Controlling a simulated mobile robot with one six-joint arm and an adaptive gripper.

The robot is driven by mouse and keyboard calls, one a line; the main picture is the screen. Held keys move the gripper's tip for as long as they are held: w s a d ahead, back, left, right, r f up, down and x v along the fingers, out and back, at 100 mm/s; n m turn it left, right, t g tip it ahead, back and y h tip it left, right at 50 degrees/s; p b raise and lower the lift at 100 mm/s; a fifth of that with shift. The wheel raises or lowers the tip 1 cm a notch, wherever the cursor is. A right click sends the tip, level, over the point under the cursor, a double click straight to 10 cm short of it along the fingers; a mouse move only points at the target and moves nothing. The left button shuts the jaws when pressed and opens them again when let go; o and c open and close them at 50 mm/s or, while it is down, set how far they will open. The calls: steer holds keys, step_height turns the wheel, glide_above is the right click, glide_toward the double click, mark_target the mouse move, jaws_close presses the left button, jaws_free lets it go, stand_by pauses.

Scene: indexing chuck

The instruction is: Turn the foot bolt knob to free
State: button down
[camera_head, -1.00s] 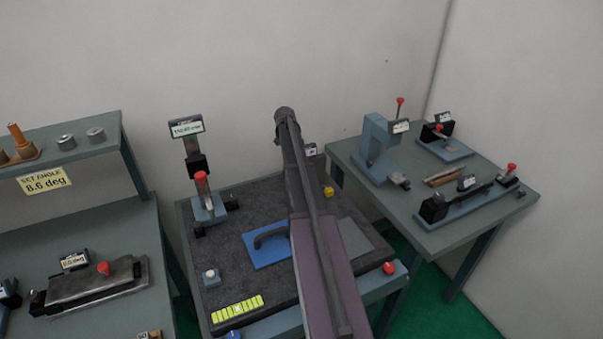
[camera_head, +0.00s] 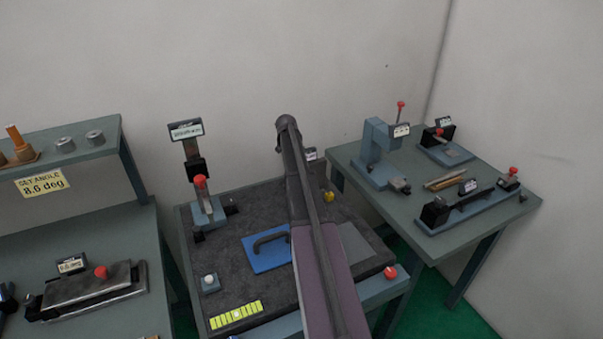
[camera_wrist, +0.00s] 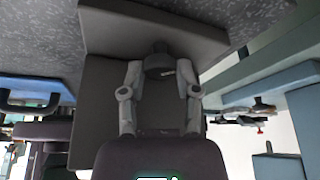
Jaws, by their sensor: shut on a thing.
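In the wrist view, a dark round knob (camera_wrist: 158,66) with a small pale mark sits under a grey block (camera_wrist: 150,30); I take it for the foot bolt knob. My gripper (camera_wrist: 161,78) has one grey finger on each side of this knob and is shut on it. Exact finger contact is hard to see in the dim picture. In the head view my own arm runs over the dark surface plate (camera_head: 265,205) and hides the gripper and the knob.
A blue plate with a black handle (camera_head: 268,252) lies left of my arm. A height gauge (camera_head: 200,185) stands behind it. A yellow strip (camera_head: 236,314) lies at the front. A red knob (camera_head: 390,272) is at the front right. Another bench (camera_head: 440,215) stands at the right.

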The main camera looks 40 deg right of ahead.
steer(key=shift+s+a+n, duration=0.1)
steer(key=shift+n, duration=0.3)
steer(key=n+h, duration=0.1)
steer(key=n, duration=0.2)
steer(key=shift+s+a, duration=0.1)
steer(key=n+t+h, duration=0.1)
steer(key=n, duration=0.4)
steer(key=shift+a+t+h, duration=0.1)
steer(key=shift+t+h, duration=0.3)
steer(key=shift+c, duration=1.7)
jaws_free()
steer(key=shift+f, duration=0.1)
steer(key=shift+r, duration=0.2)
